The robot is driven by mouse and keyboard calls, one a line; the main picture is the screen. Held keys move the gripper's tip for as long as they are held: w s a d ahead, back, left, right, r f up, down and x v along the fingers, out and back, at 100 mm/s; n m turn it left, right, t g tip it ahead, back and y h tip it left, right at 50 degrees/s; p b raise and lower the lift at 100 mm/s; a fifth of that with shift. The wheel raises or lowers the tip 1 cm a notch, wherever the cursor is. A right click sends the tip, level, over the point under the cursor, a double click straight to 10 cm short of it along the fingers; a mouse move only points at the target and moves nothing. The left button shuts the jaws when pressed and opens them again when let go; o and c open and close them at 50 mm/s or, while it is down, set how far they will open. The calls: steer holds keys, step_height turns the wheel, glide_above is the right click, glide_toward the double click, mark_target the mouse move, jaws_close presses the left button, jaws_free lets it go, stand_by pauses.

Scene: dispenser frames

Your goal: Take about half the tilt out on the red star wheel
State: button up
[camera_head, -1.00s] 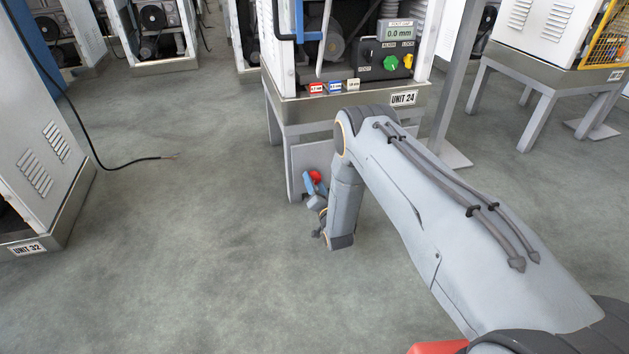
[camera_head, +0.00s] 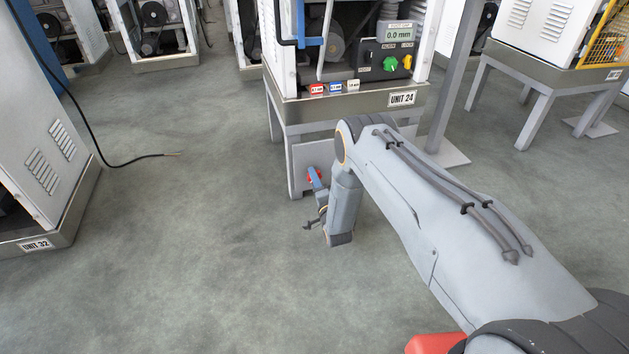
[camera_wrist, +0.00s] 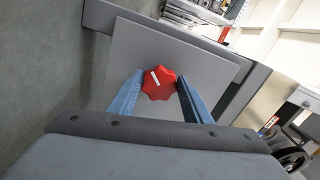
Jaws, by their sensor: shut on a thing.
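The red star wheel (camera_wrist: 160,83) sits in front of a grey plate (camera_wrist: 190,55) under the machine marked UNIT 24, with a white mark on its face. My gripper (camera_wrist: 158,86) has its two blue fingers on either side of the wheel and is shut on it. In the head view, a little of the red wheel (camera_head: 310,178) shows beside my gripper (camera_head: 316,180), low at the front of the stand. The display (camera_head: 398,34) on the machine reads 0.0 mm.
Green and yellow knobs sit on the dark control panel (camera_head: 375,68). Small red, blue and white tags line the tray edge (camera_head: 350,104). The floor (camera_head: 190,260) in front is clear.

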steer(key=shift+s+f, duration=0.1)
stand_by(0.3)
steer(key=o, duration=1)
steer(key=p+v, duration=0.3)
steer(key=v, duration=0.4)
steer(key=shift+s+d, duration=0.1)
steer(key=shift+s, duration=0.25)
